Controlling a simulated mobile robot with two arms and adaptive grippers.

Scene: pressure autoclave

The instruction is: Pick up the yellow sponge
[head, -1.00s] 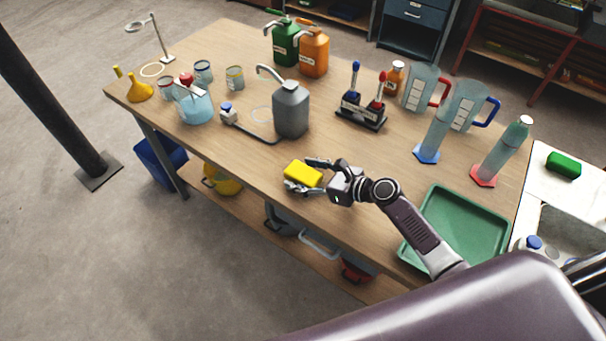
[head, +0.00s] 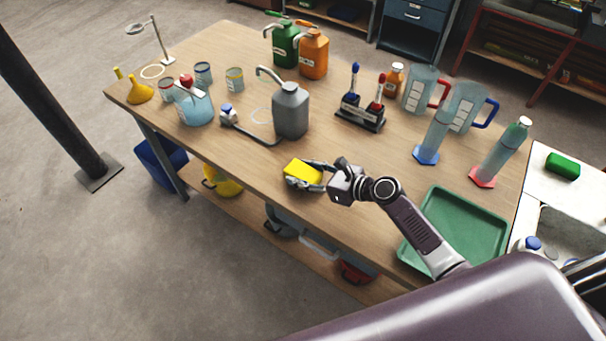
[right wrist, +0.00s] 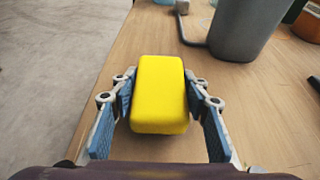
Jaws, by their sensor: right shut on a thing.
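The yellow sponge (head: 303,172) is at the front edge of the wooden table, left of my right arm in the head view. In the right wrist view the sponge (right wrist: 160,95) sits between the two blue-padded fingers, which touch its left and right sides. My right gripper (head: 304,176) is shut on the sponge; in the right wrist view the gripper (right wrist: 162,98) has one finger on each side. I cannot tell whether the sponge is clear of the table top. My left gripper is not in view.
A grey canister (head: 291,111) stands on the table (head: 235,165) behind the sponge, with a hose at its left. A green tray (head: 465,225) lies to the right, near my arm. A bottle holder (head: 361,118) stands further back. The table's front edge is close by.

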